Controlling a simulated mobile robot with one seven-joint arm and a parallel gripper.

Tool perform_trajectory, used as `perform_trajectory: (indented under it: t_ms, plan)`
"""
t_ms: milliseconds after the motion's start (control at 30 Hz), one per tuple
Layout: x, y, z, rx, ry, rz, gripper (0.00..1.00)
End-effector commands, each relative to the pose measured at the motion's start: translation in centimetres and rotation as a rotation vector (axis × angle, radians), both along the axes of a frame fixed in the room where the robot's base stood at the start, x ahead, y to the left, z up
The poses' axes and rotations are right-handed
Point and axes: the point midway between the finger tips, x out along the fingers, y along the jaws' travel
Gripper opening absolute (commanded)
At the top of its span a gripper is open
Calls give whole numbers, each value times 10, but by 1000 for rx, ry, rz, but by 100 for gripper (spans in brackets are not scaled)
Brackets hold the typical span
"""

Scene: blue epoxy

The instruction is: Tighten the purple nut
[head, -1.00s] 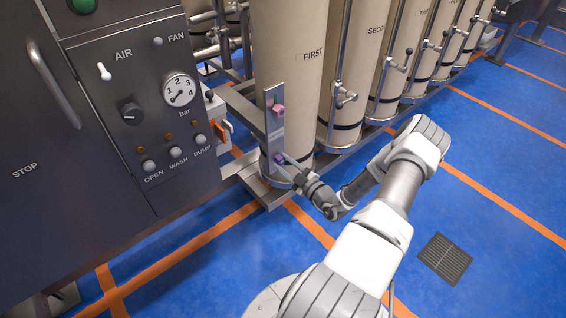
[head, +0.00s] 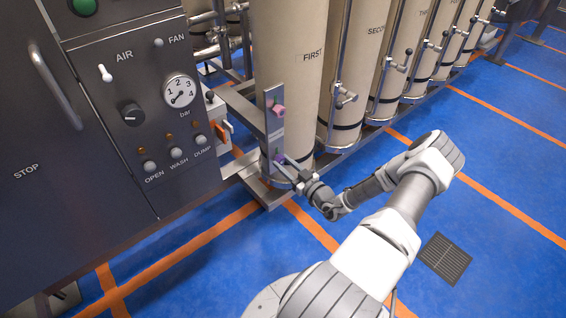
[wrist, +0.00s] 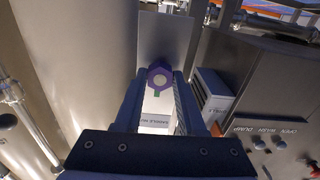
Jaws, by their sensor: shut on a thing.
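The purple nut (wrist: 158,79) sits on the lower part of a grey upright metal plate (head: 274,128), low beside the tank marked FIRST. It also shows in the head view (head: 279,159), partly covered by my gripper. My gripper (head: 289,167) reaches it from the lower right. In the wrist view my gripper (wrist: 158,90) has its two fingers on either side of the nut, shut on it. A pale round stud end shows in the nut's middle. A pink nut (head: 278,110) sits higher on the same plate.
The dark control panel (head: 120,100) with gauge, knobs and buttons stands left of the plate. Beige tanks (head: 290,50) with pipes and valves stand behind and to the right. The blue floor (head: 500,200) at right is open, with a grey floor grate (head: 446,259).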

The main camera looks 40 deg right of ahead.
Motion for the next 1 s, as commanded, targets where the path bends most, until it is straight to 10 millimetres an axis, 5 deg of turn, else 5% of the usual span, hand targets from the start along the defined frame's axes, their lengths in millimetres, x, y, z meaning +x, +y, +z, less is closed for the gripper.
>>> perform_trajectory:
  t_ms: [167, 467, 1000]
  plan:
    - [0, 0, 0, 13, 0, 1, 63]
    - [-2, 0, 0, 11, 1, 0, 63]
    - [-58, -5, 0, 10, 1, -1, 63]
